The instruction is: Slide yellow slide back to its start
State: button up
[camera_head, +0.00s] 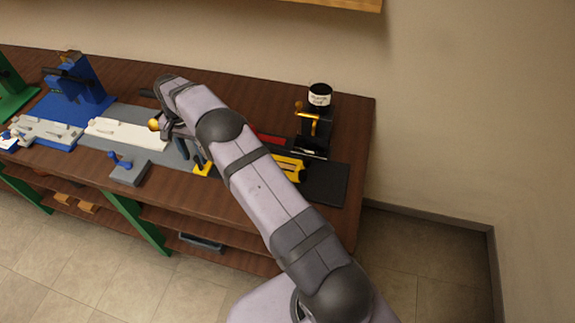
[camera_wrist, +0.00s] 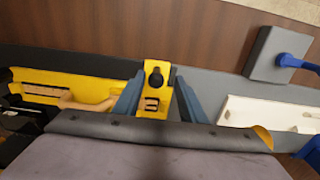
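The yellow slide (camera_wrist: 152,104) has a black round hole or knob and a small slot. In the wrist view it sits at the centre, between the two blue-grey fingers of my gripper (camera_wrist: 159,92). One finger is on each side of it, apart from each other; I see no clear contact with the slide. In the head view a yellow end piece (camera_head: 203,169) shows just below my gripper, which is mostly hidden behind my own arm. A yellow fixture (camera_wrist: 62,90) with a tan bar lies to the left in the wrist view.
A white block (camera_wrist: 268,112) and a grey plate with a blue lever (camera_wrist: 280,55) lie to the right in the wrist view. In the head view a dark stand with a labelled jar (camera_head: 319,96) is at the back right of the wooden bench (camera_head: 236,93). A blue fixture (camera_head: 88,88) stands left.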

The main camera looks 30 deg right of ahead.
jog(key=shift+r+p, duration=1.05)
jog(key=shift+r, duration=0.75)
jog(key=shift+s+d+r, duration=0.15)
jog(key=shift+s+r, duration=0.1)
jog(key=shift+r, duration=0.1)
jog(key=s+d+r+n, duration=0.1)
jog(key=s+d+n, duration=0.1)
jog(key=s, duration=0.9)
jog(key=s+d+r+n+b, duration=0.1)
jog(key=s+d+r+n, duration=0.1)
jog(key=s, duration=1)
jog(key=s+d+r+n, duration=0.2)
jog(key=s+d+n, duration=0.2)
jog(key=s, duration=0.8)
jog(key=shift+n, duration=0.5)
